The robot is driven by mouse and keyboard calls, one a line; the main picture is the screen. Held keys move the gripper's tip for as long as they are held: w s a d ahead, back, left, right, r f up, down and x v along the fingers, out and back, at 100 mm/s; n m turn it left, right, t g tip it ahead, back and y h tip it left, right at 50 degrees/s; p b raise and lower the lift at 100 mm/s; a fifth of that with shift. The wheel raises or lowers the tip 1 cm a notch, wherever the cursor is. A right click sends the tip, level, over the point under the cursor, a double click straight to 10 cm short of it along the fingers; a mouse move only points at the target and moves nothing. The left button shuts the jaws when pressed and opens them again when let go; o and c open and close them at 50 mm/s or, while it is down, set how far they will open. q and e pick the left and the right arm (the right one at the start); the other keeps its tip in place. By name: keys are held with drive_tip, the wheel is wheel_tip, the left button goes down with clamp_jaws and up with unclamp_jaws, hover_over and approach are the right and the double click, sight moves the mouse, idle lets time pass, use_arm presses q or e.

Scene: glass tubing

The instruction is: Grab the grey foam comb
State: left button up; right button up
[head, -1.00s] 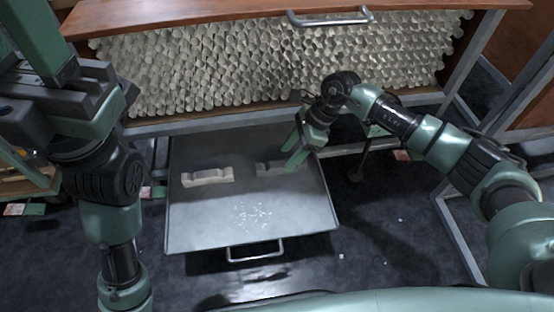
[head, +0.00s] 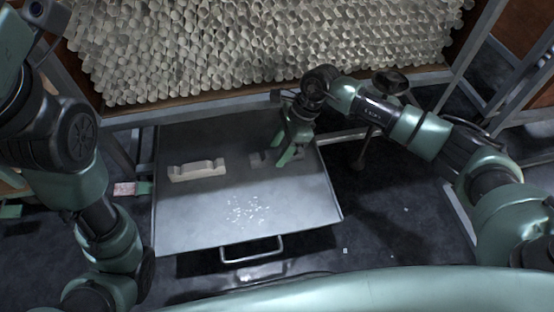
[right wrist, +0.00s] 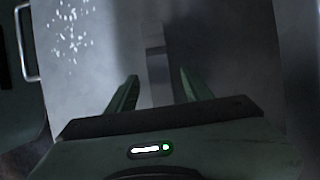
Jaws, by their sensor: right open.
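The grey foam comb (head: 258,159) lies on the right part of the metal tray, partly hidden by my right gripper (head: 285,156). In the right wrist view the comb (right wrist: 155,62) is a narrow grey bar running between my two green fingers (right wrist: 158,82), with a gap on each side. The right gripper is open and low over it; I cannot tell its exact height. A second, paler notched foam block (head: 197,170) lies on the tray to the left. My left arm stands at the left; its gripper is outside the picture.
The metal tray (head: 190,225) has a front handle (head: 252,252) and small white bits (head: 245,211) scattered on it. Behind it, a rack of stacked glass tubes (head: 270,50) rises above the tray's back edge. The tray's front left is bare.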

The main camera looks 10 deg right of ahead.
drive_tip(key=shift+c, duration=0.3)
clamp_jaws()
